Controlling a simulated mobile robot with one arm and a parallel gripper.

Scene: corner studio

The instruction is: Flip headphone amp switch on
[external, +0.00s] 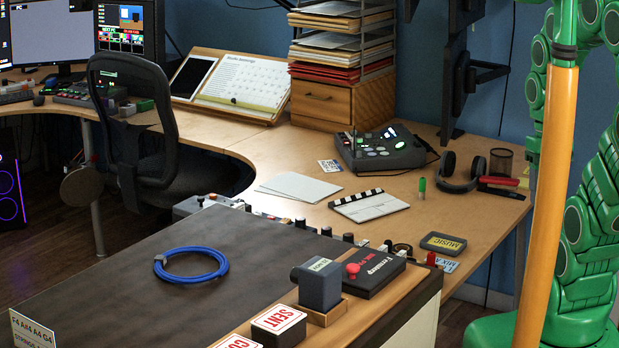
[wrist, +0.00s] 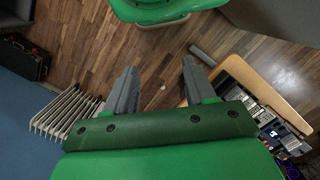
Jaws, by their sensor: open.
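My gripper (wrist: 160,66) shows in the wrist view with its two grey fingers wide apart and nothing between them. It points toward the wooden floor, away from the desk gear. In the external view only my green arm is seen at the right; the gripper is not visible there. I cannot tell for sure which device is the headphone amp. A black box with a red knob and lettering (external: 373,271) sits at the right end of the dark console. A grey device with lit buttons (external: 380,148) stands on the desk near the headphones (external: 459,172). No switch position is readable.
The dark console (external: 120,270) carries a blue cable coil (external: 191,265), a dark block (external: 319,284) and a SENT block (external: 279,324). A clapperboard (external: 368,206) lies on the desk. A black chair (external: 140,125) stands left. A rack of pale slats (wrist: 66,110) shows in the wrist view.

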